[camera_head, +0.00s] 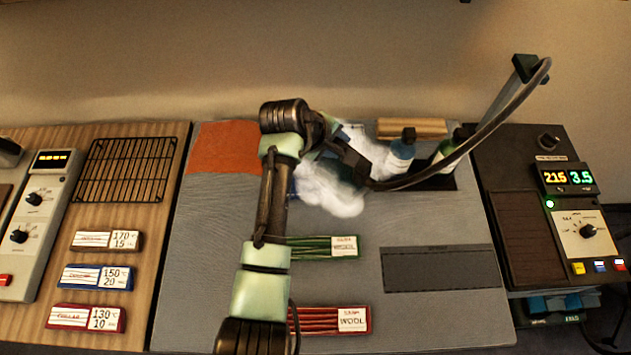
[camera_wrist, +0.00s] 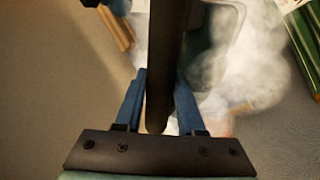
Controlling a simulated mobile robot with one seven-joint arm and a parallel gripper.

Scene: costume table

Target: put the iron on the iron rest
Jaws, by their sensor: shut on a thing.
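My gripper (camera_wrist: 161,78) is shut on the dark handle of the iron (camera_wrist: 165,50), with a blue finger on each side of it. In the head view the iron (camera_head: 352,162) is over the back middle of the grey table, partly hidden by my arm and white steam. A thick dark hose runs from it to a post at the right. I cannot tell whether its sole touches anything. A dark ribbed plate (camera_head: 523,235) on the right-hand station looks like the iron rest; it is bare. My gripper is to its left and farther back.
Two bottles (camera_head: 402,155) stand just right of the iron, near a wooden block (camera_head: 411,128). A dark rectangle (camera_head: 440,270) lies at front right. An orange cloth (camera_head: 223,147) and black wire rack (camera_head: 125,170) are left.

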